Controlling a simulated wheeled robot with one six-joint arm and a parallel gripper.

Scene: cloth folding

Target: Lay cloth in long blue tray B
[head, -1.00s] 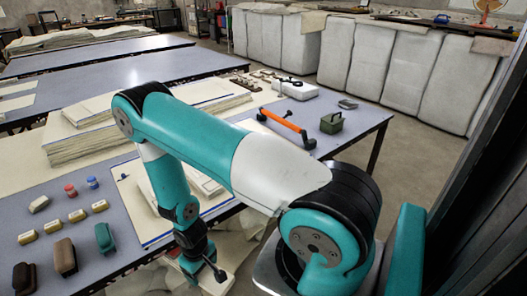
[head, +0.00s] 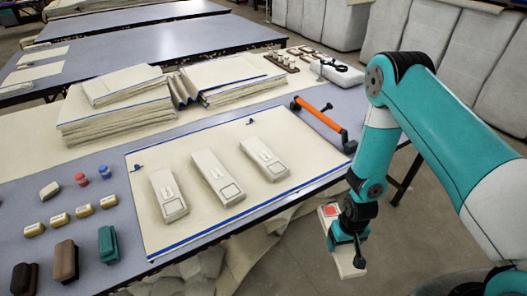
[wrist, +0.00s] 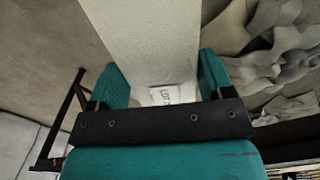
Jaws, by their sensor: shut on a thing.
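My gripper (head: 350,232) hangs beyond the near right edge of the table. It is shut on a cream, slab-like thing (head: 347,264), perhaps the cloth; a red patch shows near its upper left end. In the wrist view, the pale slab (wrist: 150,35) runs between the two teal fingers (wrist: 160,82), with a small printed label beside my gripper. A cream sheet with blue edges (head: 280,195) lies flat on the table. Three cream blocks with labels (head: 213,178) rest on it. I cannot make out a long blue tray in these views.
Stacked cream cloths (head: 115,125) lie on the table (head: 90,205) behind the sheet. An orange-handled tool (head: 320,115) lies at the right edge. Several small blocks and brushes (head: 65,260) are at the left. Crumpled grey cloth (head: 240,265) lies below the table. Open floor (head: 300,255) is at the right.

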